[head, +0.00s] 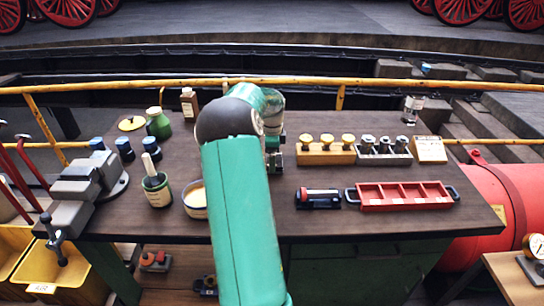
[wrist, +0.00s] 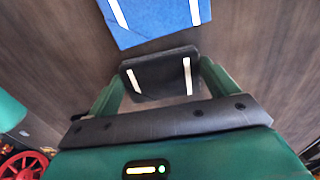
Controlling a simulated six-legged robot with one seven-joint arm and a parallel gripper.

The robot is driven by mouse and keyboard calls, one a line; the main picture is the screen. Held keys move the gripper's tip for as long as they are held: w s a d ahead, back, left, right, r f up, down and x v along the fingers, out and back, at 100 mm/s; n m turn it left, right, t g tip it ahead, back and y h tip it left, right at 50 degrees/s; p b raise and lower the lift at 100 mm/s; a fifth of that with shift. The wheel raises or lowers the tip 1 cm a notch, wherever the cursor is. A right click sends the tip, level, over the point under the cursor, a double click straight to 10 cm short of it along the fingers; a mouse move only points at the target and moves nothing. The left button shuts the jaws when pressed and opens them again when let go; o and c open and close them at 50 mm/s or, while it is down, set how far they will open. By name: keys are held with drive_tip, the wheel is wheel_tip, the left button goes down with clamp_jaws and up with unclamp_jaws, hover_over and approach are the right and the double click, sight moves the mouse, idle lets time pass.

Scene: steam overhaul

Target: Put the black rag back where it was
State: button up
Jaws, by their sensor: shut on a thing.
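The black rag (wrist: 160,76), a dark folded pad with two pale stripes, is between the green fingers of my gripper (wrist: 161,84) in the wrist view. My gripper is shut on it. A blue rag (wrist: 155,17) with similar pale stripes lies on the dark brown bench top just beyond the black rag in the wrist view. I cannot tell whether the black rag touches the bench or hangs above it. In the head view my arm hides both rags and most of my gripper.
The bench (head: 330,225) holds a grey vise (head: 85,185), a brush jar (head: 157,190) and an open tin (head: 195,200) left of my arm. Right of it stand a wooden knob rack (head: 325,155), a black tool (head: 318,198) and a red tray (head: 405,207). A yellow rail (head: 390,84) runs behind.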

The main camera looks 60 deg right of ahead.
drive_tip(key=shift+f, duration=0.1)
drive_tip(key=o, duration=0.7)
wheel_tip(320, 180, up, 12)
drive_tip(key=shift+r, duration=0.1)
